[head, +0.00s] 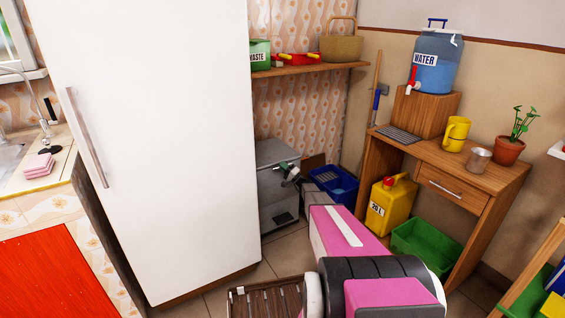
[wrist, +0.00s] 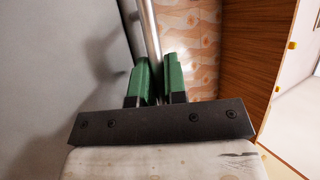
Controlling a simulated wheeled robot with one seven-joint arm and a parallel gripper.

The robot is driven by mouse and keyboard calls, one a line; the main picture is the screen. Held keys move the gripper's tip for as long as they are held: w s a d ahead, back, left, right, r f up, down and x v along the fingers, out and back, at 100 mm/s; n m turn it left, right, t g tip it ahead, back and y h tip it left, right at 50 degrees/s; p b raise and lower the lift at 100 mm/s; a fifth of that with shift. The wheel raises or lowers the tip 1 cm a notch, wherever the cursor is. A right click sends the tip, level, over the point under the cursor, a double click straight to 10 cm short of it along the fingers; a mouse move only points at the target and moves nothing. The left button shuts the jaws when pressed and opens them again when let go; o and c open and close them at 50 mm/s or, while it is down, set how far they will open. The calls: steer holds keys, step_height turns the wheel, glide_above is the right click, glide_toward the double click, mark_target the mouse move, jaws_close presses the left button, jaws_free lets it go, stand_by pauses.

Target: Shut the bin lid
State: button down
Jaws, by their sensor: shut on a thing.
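The grey metal bin (head: 279,192) stands on the floor just right of the white fridge, with a dark slot low on its front. Its top looks flat and grey, but I cannot tell how far its lid is open. My gripper (head: 289,172) is at the bin's upper right side. In the wrist view, my gripper's green fingers (wrist: 159,80) are on both sides of a pale metal bar (wrist: 150,38) and shut on it. The bar runs along a large grey surface (wrist: 50,60). I cannot tell if it is the lid's edge or a handle.
The white fridge (head: 150,130) stands close on the left. A blue crate (head: 335,183) sits right of the bin. A yellow jug (head: 390,205) and a green crate (head: 425,240) are under the wooden desk (head: 480,178). A shelf (head: 310,68) hangs above the bin.

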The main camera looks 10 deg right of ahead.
steer(key=shift+f, duration=0.4)
steer(key=c, duration=1.2)
jaws_free()
steer(key=shift+f, duration=0.1)
steer(key=shift+r, duration=0.2)
steer(key=v, duration=1)
steer(key=shift+s+d+f, duration=0.2)
steer(key=shift+s+d, duration=0.05)
